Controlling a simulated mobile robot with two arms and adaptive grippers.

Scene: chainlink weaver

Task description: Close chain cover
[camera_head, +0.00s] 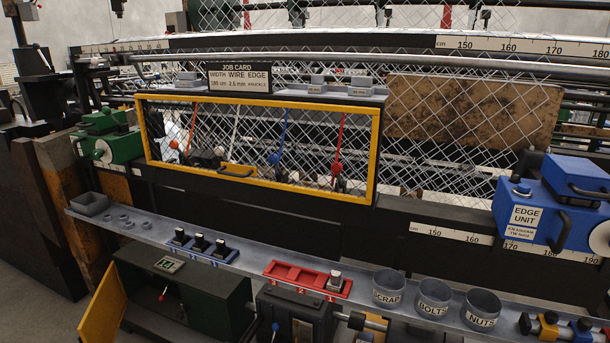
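Nothing in view is labelled as the chain cover. A yellow-framed panel (262,191) stands upright in the middle of the machine, with levers with red and blue knobs showing inside the frame. A yellow handle (239,170) sits near its lower edge. At the lower left, a yellow door (103,305) stands swung out from a dark green cabinet (221,291). Inside the cabinet opening are a small display and a red-tipped lever. Neither of my grippers is in view.
A grey ledge (250,264) runs across the front, carrying a blue switch block (203,246), a red tray (307,279) and cups labelled SCRAP (388,290), BOLTS (433,297) and NUTS (481,309). A blue edge unit (550,205) juts out at the right.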

